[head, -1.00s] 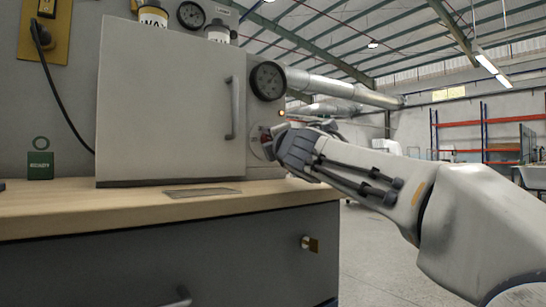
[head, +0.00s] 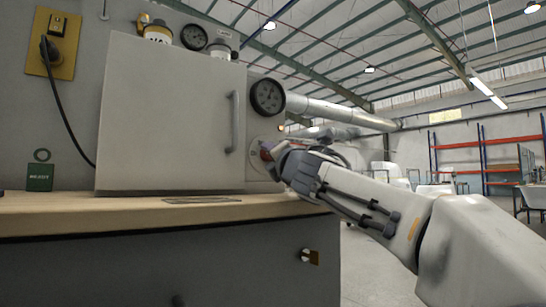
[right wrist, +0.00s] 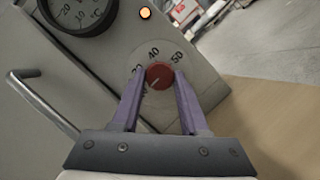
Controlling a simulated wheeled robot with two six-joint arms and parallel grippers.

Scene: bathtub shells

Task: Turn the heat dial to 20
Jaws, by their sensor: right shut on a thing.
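The red heat dial (right wrist: 160,75) is on the front of the grey oven-like cabinet, on a pale round scale (right wrist: 183,52). In the right wrist view, 40 and 50 read above it; a number at its left is partly covered. A pale pointer mark on the dial seems to point to the lower left; the number there is hidden by a finger. My right gripper (right wrist: 158,88) has its two purple fingers on both sides of the dial, shut on it. In the head view the gripper (head: 272,160) covers most of the dial (head: 266,151). My left gripper is not in view.
A round gauge (head: 267,96) sits above the dial, with a lit amber lamp (right wrist: 145,13) between. The cabinet door (head: 165,115) is shut, its bar handle (head: 235,122) left of the dial. The wooden bench top (head: 110,212) lies below. Open floor is at the right.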

